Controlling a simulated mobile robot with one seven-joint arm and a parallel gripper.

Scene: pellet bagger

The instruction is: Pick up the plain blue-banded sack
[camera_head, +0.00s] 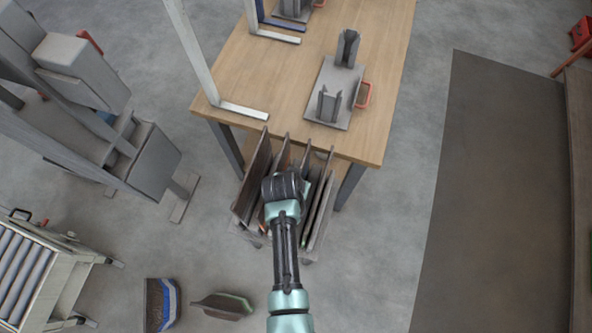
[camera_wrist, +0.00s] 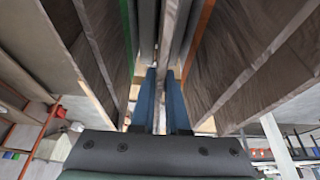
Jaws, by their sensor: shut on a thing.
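My gripper (camera_wrist: 161,74) points down among several flat grey-brown sacks standing on edge in a rack below the bench's near end. Its two blue fingers are close together, shut on a thin grey-brown sack (camera_wrist: 167,25) in the middle of the row. No band colour shows on that sack. In the wrist view, a green-edged sack (camera_wrist: 103,40) stands to the left and an orange-edged sack (camera_wrist: 238,55) to the right. In the head view, my wrist hides the fingers. A separate sack with a blue-and-white band (camera_head: 162,303) is on the floor at lower left.
A wooden bench (camera_head: 225,75) with a grey fixture (camera_head: 335,95) stands just beyond the rack. A dark green-edged sack (camera_head: 225,306) is on the floor. A roller conveyor (camera_head: 22,275) and grey machine (camera_head: 75,90) are at left. Floor right of the rack is clear.

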